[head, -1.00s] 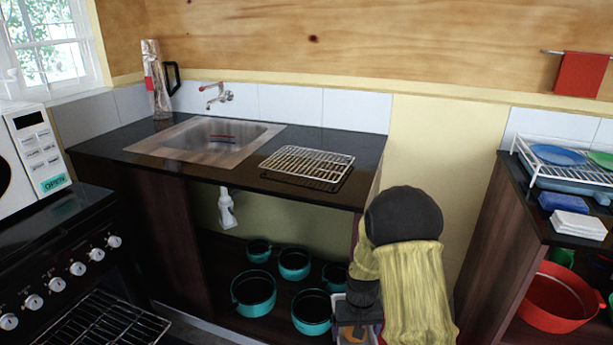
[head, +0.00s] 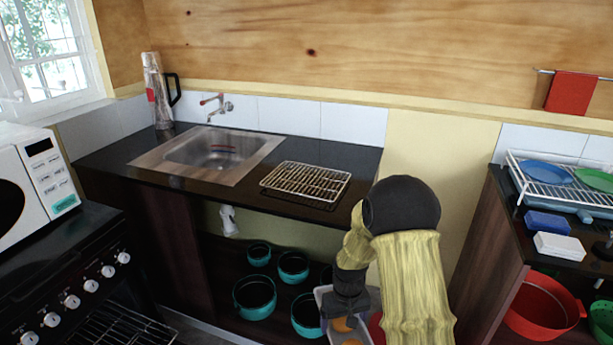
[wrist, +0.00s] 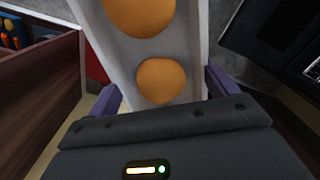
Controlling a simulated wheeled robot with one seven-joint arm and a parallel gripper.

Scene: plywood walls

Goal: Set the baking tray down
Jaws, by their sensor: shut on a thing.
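The baking tray (wrist: 120,65) is pale grey with raised sides and carries round orange-brown buns (wrist: 161,80). My gripper (wrist: 163,92) is shut on the near end of the tray, one purple finger at each side in the wrist view. In the head view the tray (head: 321,302) shows low, in front of the open cabinet below the counter, and my gripper (head: 347,305) hides part of it. The tray's far end is cut off in the wrist view.
The dark counter (head: 110,158) holds a sink (head: 215,150), a wire rack (head: 306,180) and a flask (head: 157,90). Several teal pots (head: 255,297) stand in the cabinet below. A stove (head: 85,275) is at left. A right-hand shelf holds a dish rack (head: 530,175) and a red bowl (head: 545,305).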

